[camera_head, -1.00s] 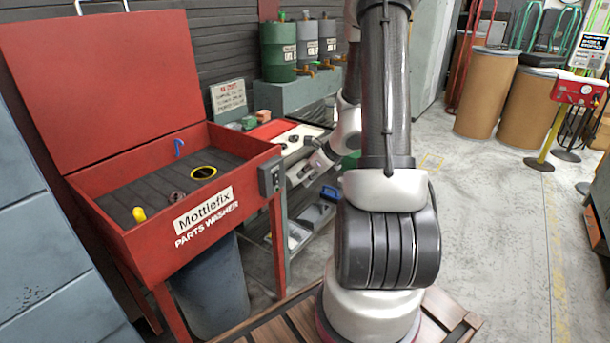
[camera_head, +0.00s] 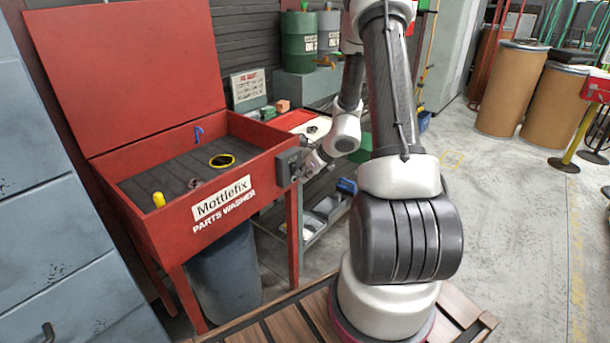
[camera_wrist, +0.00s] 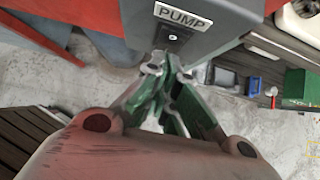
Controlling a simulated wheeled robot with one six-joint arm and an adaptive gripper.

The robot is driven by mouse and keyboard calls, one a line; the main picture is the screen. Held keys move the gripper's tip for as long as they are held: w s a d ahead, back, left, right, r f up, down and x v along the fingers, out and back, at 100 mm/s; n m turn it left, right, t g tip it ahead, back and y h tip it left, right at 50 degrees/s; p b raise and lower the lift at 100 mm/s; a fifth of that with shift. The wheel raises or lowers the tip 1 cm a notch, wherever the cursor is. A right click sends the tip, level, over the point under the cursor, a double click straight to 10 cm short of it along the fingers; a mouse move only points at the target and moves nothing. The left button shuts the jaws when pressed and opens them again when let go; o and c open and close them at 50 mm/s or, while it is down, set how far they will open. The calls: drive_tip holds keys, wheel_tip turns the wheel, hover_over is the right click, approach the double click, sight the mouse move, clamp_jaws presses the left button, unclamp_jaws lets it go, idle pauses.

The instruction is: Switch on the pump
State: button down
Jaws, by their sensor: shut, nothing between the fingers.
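The parts washer (camera_head: 225,199) is a red open-lidded tub on legs, left of my arm in the head view. A grey switch box (camera_head: 287,167) is fixed to its right end. In the wrist view the grey box (camera_wrist: 208,22) carries a white PUMP label (camera_wrist: 183,17) with a small dark switch plate (camera_wrist: 173,38) below it. My gripper (camera_wrist: 168,62) is shut and empty, its fingertips just below the switch plate in the picture. I cannot tell whether they touch it. In the head view my gripper (camera_head: 303,170) is small, beside the box.
A cart (camera_head: 318,222) with trays and a blue item (camera_head: 346,186) stands behind the washer's right end. A grey bin (camera_head: 224,272) is under the tub. Grey drawers (camera_head: 50,215) stand at the left. Open floor (camera_head: 510,220) lies to the right.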

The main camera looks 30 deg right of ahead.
drive_tip(key=shift+w+a+f, duration=0.15)
drive_tip(key=shift+w+f, duration=0.3)
drive_tip(key=shift+w, duration=0.1)
drive_tip(key=shift+r, duration=0.1)
